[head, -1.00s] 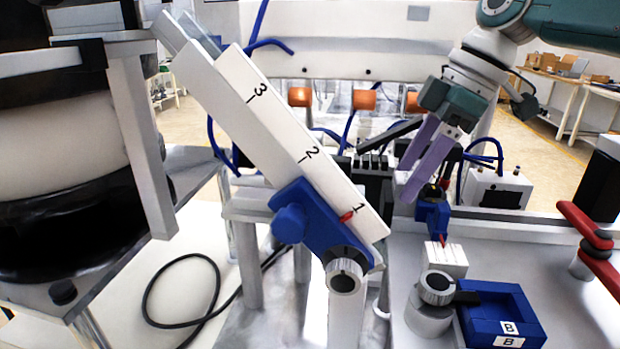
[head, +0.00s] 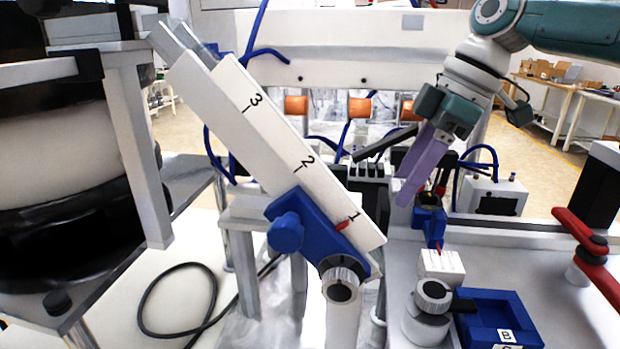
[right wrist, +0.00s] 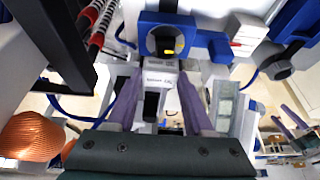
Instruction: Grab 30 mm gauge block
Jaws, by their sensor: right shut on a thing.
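My right gripper (head: 405,192) has purple fingers and reaches down at the black slotted rack, behind the blue fixture. In the right wrist view its fingers (right wrist: 160,78) are closed on a small light-grey block (right wrist: 160,66) with a printed label, which appears to be the gauge block. The label is too small to read surely. In the head view the fingers hide the block, and I cannot tell whether it still touches its support. My left gripper is not in view.
The white inclined track (head: 270,135) with its blue clamp (head: 315,232) stands left of the gripper. A blue fixture (head: 429,222), a white block (head: 441,263) and a blue bin (head: 497,318) lie in front. Red handles (head: 588,250) are at the right.

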